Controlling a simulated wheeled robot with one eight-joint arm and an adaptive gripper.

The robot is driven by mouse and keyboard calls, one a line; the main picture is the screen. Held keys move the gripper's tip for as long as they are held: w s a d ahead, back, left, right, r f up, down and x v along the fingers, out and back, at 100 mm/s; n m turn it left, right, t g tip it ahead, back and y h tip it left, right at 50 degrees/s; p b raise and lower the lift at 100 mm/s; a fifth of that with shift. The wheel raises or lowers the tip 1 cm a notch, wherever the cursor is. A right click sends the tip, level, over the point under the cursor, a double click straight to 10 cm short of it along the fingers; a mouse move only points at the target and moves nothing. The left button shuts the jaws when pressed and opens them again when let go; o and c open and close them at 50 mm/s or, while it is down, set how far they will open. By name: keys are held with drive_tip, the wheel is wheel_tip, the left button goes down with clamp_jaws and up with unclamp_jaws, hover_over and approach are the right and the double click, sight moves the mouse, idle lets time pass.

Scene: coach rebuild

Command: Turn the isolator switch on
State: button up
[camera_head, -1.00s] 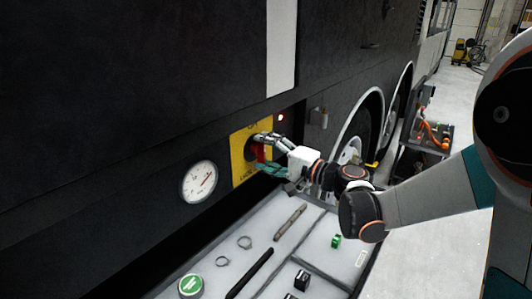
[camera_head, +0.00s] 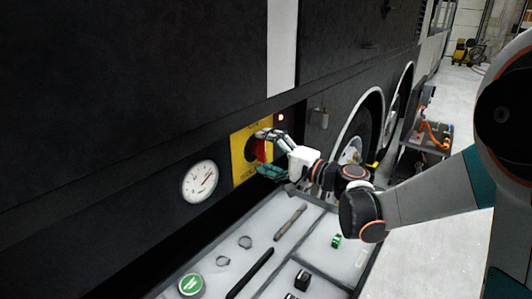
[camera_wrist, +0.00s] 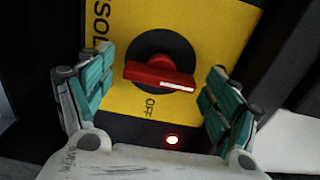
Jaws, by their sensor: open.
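The isolator switch is a red handle (camera_wrist: 150,74) on a black round base (camera_wrist: 150,42), set on a yellow plate (camera_wrist: 213,30). In the wrist view the handle lies nearly level, its white stripe toward the right end, and the word OFF is printed below the base. In the head view the handle (camera_head: 261,150) shows between my fingers. My gripper (camera_wrist: 160,63) is open, with teal-padded fingers left and right of the handle and visible gaps to it. In the head view my gripper (camera_head: 259,153) reaches the plate from the right.
A small red lamp (camera_wrist: 173,140) is lit beside the plate. A white dial gauge (camera_head: 199,182) is left of the plate. Below is a tray (camera_head: 320,247) with clamps, bars and small parts. A cart (camera_head: 428,135) stands behind my arm.

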drive_tip(key=v, duration=1.2)
drive_tip(key=shift+s+a, duration=0.1)
drive_tip(key=shift+s, duration=0.05)
drive_tip(key=s+a+f+g+h+p, duration=0.1)
drive_tip(key=s+a+f+g+h, duration=0.15)
drive_tip(key=s, duration=0.55)
drive_tip(key=s+a+f+g+h, duration=0.1)
drive_tip(key=s+f+h, duration=0.25)
drive_tip(key=s, duration=0.45)
drive_tip(key=s+d+f+n+h, duration=0.1)
drive_tip(key=s+d+n+h, duration=0.2)
drive_tip(key=d, duration=0.3)
drive_tip(key=s+d+n+h+b, duration=0.1)
drive_tip(key=s+d+n+h, duration=0.3)
drive_tip(key=d, duration=0.3)
drive_tip(key=shift+d+f+h, duration=0.25)
drive_tip(key=shift+f+h, duration=0.1)
drive_tip(key=shift+h, duration=0.25)
drive_tip(key=shift+s, duration=0.15)
